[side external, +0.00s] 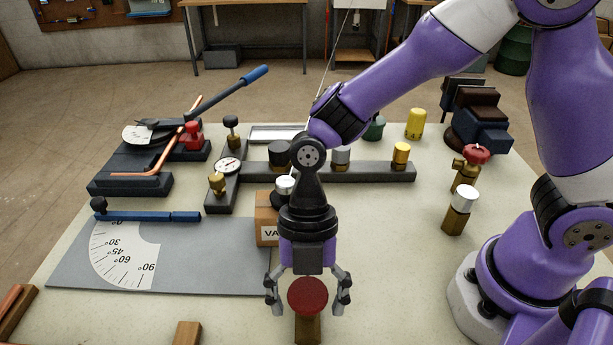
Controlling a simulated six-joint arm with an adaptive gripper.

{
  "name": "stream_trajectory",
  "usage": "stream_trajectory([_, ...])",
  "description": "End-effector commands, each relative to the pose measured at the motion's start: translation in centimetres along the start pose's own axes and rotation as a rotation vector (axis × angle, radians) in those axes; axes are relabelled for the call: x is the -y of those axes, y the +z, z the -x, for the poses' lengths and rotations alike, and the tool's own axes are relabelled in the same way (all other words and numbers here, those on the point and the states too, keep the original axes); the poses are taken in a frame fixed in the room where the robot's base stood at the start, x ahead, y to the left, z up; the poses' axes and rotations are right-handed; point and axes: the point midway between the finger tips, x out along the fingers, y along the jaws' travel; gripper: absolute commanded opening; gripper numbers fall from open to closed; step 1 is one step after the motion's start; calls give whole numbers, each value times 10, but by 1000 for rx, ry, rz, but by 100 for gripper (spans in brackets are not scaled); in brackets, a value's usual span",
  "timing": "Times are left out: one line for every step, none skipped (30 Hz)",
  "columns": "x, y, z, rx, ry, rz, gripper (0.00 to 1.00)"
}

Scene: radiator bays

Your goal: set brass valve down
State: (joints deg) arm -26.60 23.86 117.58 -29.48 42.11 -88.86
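My gripper (305,311) points down near the front middle of the table, its two fingers spread wide. Between the fingers in this view is a round dark red cap (307,294) on an upright brass body (307,329). A gap shows on each side of the cap, so the fingers do not appear to touch it. The lower end of this body is cut off by the picture edge. A brass valve with a red handwheel (470,164) stands upright at the right. A brass piece with a white cap (461,206) stands just in front of it.
A cardboard box (266,220) stands behind my gripper, partly hidden. A grey plate (200,250) with an angle scale lies left. A dark manifold bar (365,173) with capped fittings and a gauge is behind. A bending tool (150,155) stands back left. Table right of my gripper is clear.

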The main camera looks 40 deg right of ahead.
Motion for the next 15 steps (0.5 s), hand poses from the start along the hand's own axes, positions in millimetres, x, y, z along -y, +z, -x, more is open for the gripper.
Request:
stream_trajectory([0,0,0,0,0,0,87])
stream_trajectory([0,0,0,0,0,0,87])
stream_trajectory([0,0,0,0,0,0,87])
stream_trajectory([0,0,0,0,0,0,87])
stream_trajectory([0,0,0,0,0,0,87])
stream_trajectory([0,0,1,0,1,0,87])
stream_trajectory([0,-1,2,0,1,0,87])
stream_trajectory([0,-1,3,1,2,0,87])
stream_trajectory([-1,-1,7,0,4,0,87])
stream_trajectory([-1,-1,11,0,4,0,87])
stream_trajectory([-1,-1,15,0,6,0,87])
stream_trajectory([-1,-1,23,0,6,-1,87])
stream_trajectory([-1,-1,30,1,8,0,87])
stream_trajectory([-1,0,36,3,8,0,87])
stream_trajectory([-2,-1,46,1,9,0,87])
